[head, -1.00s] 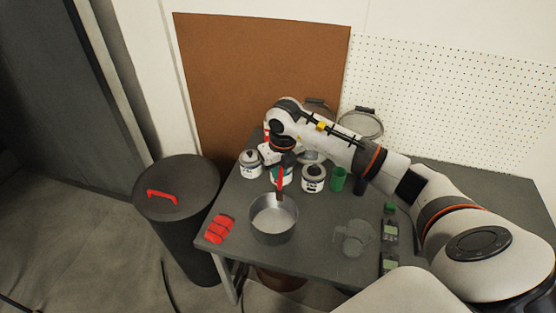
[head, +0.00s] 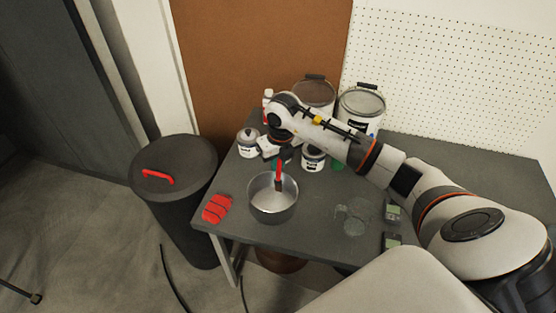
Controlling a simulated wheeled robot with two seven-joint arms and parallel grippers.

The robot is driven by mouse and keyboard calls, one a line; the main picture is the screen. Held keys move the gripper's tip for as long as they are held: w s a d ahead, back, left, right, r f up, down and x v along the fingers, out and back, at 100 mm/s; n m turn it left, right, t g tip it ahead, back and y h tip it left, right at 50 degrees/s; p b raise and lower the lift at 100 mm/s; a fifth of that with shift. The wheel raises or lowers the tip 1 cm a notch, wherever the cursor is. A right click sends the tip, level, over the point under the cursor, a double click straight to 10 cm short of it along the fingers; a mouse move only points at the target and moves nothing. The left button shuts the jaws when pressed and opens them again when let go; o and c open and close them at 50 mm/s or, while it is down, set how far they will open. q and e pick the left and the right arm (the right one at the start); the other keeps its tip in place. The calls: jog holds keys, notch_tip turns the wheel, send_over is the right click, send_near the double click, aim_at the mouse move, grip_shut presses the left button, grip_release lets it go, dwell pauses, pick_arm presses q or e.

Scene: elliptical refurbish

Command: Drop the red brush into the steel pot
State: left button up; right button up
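The red brush (head: 279,171) hangs upright, bristle end down, and overlaps the far part of the steel pot's opening. The steel pot (head: 273,208) stands near the table's front left. My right gripper (head: 281,157) is above the pot's far rim, small and partly hidden by its own wrist, and appears shut on the top of the brush handle. I cannot tell whether the bristles touch the pot. My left gripper is out of view.
The dark table (head: 320,238) holds a red folded cloth (head: 217,208) left of the pot and a clear jug (head: 352,216) to its right. Paint cans (head: 248,144) and larger buckets (head: 361,104) stand behind. A black bin (head: 174,205) stands left of the table.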

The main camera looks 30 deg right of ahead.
jog(key=o, duration=0.5)
jog(key=r, duration=0.4)
jog(key=s+r+b, duration=0.1)
jog(key=r, duration=0.7)
jog(key=shift+s+a+b, duration=0.1)
jog(key=shift+s+b, duration=0.15)
jog(key=shift+b, duration=0.15)
